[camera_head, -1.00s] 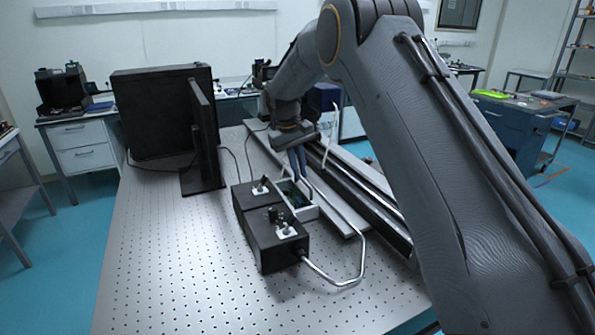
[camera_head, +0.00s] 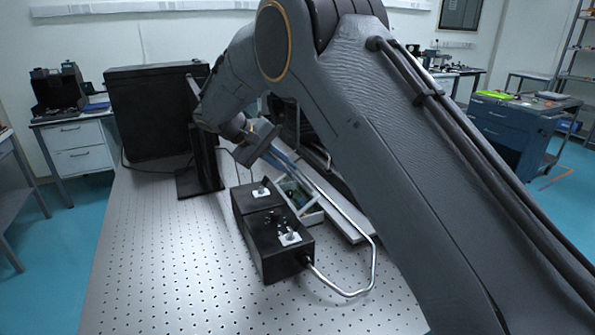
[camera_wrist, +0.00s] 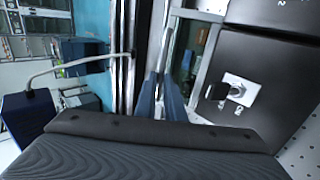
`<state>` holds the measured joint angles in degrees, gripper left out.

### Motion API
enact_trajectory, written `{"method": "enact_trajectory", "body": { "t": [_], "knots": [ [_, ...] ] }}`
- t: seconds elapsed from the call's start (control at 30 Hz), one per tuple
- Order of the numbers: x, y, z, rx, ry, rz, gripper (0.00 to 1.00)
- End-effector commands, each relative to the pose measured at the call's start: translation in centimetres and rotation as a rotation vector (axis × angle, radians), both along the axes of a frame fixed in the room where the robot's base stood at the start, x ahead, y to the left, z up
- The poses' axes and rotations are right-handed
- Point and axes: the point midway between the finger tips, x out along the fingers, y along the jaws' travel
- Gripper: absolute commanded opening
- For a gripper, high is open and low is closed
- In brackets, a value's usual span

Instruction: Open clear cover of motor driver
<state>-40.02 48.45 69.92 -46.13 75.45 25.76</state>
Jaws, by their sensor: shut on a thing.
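The motor driver (camera_head: 314,215) is a small pale-walled box beside two black boxes, with green and dark parts inside. In the wrist view it (camera_wrist: 190,55) shows just right of my fingertips. My gripper (camera_head: 288,166) reaches down over its far side from the upper left, strongly tilted. In the wrist view my gripper's blue fingers (camera_wrist: 161,90) are close together with a thin edge between them. I take this to be the clear cover, which is hard to make out; its outline and exact angle cannot be told. My gripper hides part of the box's far side.
Two black boxes (camera_head: 277,250) with switches stand left of the driver. A bent metal tube (camera_head: 373,262) runs around its right side. The perforated table (camera_head: 170,260) is clear at front left.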

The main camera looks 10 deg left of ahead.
Motion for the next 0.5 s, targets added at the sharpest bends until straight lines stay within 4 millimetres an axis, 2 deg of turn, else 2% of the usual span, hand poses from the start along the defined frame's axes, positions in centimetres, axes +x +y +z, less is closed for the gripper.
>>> {"method": "enact_trajectory", "body": {
  "t": [0.03, 0.17, 0.5],
  "knots": [
    [-0.3, 0.6, -0.4, -0.027, -0.015, 0.006, 0.00],
    [-0.6, 1.2, -0.2, -0.086, -0.055, 0.004, 0.00],
    [-1.2, 2.0, -0.2, -0.080, -0.048, 0.001, 0.00]
  ]
}}
